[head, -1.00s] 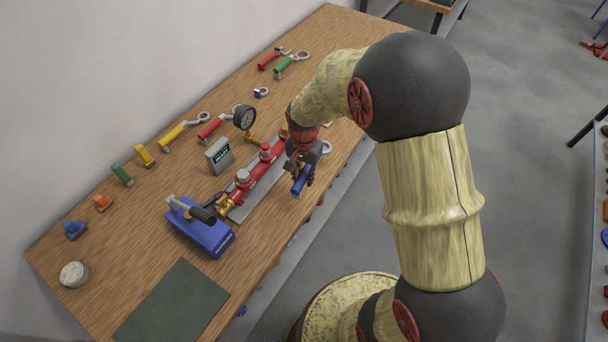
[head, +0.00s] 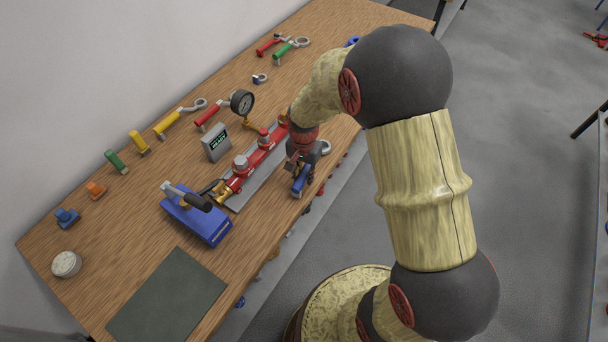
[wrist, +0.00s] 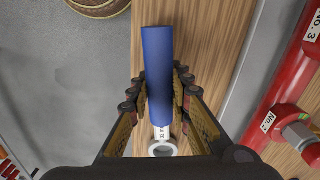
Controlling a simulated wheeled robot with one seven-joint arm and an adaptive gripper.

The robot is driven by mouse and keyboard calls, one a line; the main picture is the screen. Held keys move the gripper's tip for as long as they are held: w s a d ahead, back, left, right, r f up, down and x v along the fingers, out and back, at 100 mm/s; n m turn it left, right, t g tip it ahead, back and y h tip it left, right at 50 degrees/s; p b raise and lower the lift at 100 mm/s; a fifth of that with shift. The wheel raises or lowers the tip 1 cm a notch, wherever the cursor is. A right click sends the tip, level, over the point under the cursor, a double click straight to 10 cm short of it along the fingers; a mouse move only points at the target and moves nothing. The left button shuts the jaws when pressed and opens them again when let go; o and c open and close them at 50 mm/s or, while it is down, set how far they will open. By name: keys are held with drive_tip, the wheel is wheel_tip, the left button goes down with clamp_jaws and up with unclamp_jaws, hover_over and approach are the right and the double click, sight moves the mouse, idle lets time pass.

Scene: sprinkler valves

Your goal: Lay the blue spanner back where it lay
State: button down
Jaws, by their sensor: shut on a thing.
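My gripper (head: 302,172) is shut on the blue spanner (head: 300,186), near the front edge of the wooden bench. In the wrist view the spanner's blue handle (wrist: 158,75) stands out between the fingers of my gripper (wrist: 163,95), and its pale ring end (wrist: 163,147) shows near the palm. The bench top lies beneath the spanner. I cannot tell whether the spanner touches the wood.
The red valve pipe (head: 262,152) lies just behind my gripper. A blue pump box (head: 198,217), a green mat (head: 167,296) and a gauge (head: 242,103) stand on the bench. Red, yellow and green spanners lie along the back. Bare wood shows at the front edge.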

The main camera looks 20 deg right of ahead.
drive_tip(key=shift+f, duration=0.35)
idle(0.4)
drive_tip(key=c, duration=1.6)
unclamp_jaws()
drive_tip(key=shift+o, duration=0.2)
wheel_tip(320, 180, up, 12)
drive_tip(key=shift+f, duration=0.1)
